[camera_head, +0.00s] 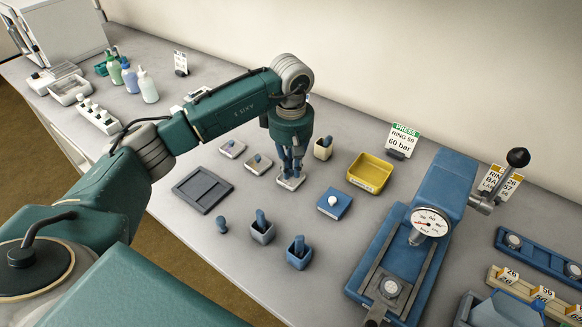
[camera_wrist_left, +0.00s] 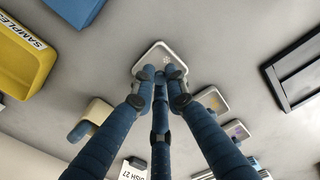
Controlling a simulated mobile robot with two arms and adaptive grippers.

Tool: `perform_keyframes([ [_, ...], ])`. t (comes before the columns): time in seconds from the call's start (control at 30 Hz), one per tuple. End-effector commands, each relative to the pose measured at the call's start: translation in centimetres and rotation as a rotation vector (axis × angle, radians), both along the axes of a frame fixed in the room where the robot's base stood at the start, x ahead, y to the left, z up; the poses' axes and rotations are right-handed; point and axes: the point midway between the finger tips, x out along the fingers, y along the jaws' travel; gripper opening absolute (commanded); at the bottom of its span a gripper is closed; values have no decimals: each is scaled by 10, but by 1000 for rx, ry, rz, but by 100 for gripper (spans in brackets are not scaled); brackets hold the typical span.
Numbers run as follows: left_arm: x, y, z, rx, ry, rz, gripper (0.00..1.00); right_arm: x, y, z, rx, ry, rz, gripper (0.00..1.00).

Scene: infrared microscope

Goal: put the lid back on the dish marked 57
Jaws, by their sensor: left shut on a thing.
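My left gripper (camera_head: 291,165) is shut, its blue fingers pointing down just over a small white square dish (camera_head: 290,184). In the left wrist view the gripper (camera_wrist_left: 161,95) has its fingertips close together beside a pale rounded square with white marks (camera_wrist_left: 162,58). What it holds is mostly hidden by the fingers; it seems to be the lid. I cannot tell whether the lid touches the dish. Two similar small dishes (camera_head: 259,164) (camera_head: 232,149) stand to the left. I cannot read the number 57 on any dish. My right gripper is not in view.
A blue box (camera_head: 335,204), yellow tray (camera_head: 370,172) and beige pot (camera_head: 323,149) stand right. The blue press (camera_head: 440,190) is further right. Bottles (camera_head: 148,88) stand at the back left.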

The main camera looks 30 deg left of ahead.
Motion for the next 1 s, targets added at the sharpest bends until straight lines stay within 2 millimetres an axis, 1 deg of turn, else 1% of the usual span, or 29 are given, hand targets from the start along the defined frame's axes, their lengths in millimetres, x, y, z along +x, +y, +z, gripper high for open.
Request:
perform_keyframes([
  [0.2, 0, 0, -2, 0, 0, 0, 3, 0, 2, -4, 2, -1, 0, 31],
  [0.63, 0, 0, -1, 0, -1, 0, 3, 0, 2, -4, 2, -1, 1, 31],
  [0.67, 0, 0, -1, 0, -1, 0, 18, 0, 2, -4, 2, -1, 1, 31],
  [0.73, 0, 0, -2, 0, -1, 0, 32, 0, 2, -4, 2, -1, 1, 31],
  [0.77, 0, 0, -2, 0, -1, 0, 34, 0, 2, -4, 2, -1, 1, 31],
  [0.97, 0, 0, -2, 0, 0, 0, 34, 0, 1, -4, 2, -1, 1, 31],
  [1.0, 0, 0, -2, 0, 0, 0, 42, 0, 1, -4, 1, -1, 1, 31],
])
